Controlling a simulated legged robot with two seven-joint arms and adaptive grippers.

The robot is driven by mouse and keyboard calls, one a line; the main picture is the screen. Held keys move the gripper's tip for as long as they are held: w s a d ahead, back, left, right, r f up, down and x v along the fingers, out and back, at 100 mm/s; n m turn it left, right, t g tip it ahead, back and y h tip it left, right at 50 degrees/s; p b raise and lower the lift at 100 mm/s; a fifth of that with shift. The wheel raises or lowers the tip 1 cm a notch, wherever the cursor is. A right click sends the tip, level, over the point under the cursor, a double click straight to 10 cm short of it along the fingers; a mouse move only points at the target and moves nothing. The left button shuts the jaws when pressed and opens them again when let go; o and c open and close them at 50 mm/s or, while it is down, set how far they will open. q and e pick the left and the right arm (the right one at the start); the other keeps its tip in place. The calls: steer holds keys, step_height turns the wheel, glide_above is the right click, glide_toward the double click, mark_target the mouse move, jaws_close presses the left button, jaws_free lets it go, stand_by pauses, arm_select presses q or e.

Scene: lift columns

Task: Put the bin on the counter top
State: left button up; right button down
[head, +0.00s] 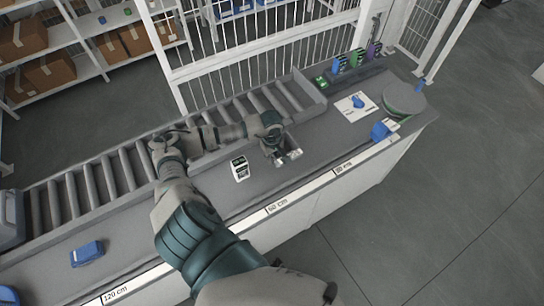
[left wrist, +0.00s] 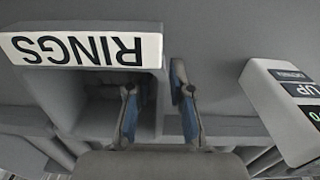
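A grey bin (left wrist: 85,50) with a white label reading RINGS, upside down in the picture, shows in the left wrist view. My left gripper (left wrist: 157,105) is open there, with its two blue-grey fingers apart. One finger is over the bin's opening and the other is beyond its right side wall, so the wall lies between them. I cannot tell whether they touch it. In the head view my left gripper (head: 284,156) is low over the counter top (head: 310,150), near the roller conveyor, and largely hides the bin. My right gripper is not in view.
A white device with a display (head: 240,168) stands close to the left gripper. A roller conveyor (head: 120,175) runs along the back of the counter. A blue item (head: 87,253) lies at the left; a round turntable (head: 404,98) and blue parts are at the right end.

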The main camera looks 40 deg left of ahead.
arm_select(q)
steer(key=shift+r, duration=0.15)
step_height(320, 180, up, 12)
steer(key=b, duration=0.1)
stand_by(0.5)
steer(key=shift+s+f, duration=0.15)
steer(key=shift+f, duration=0.05)
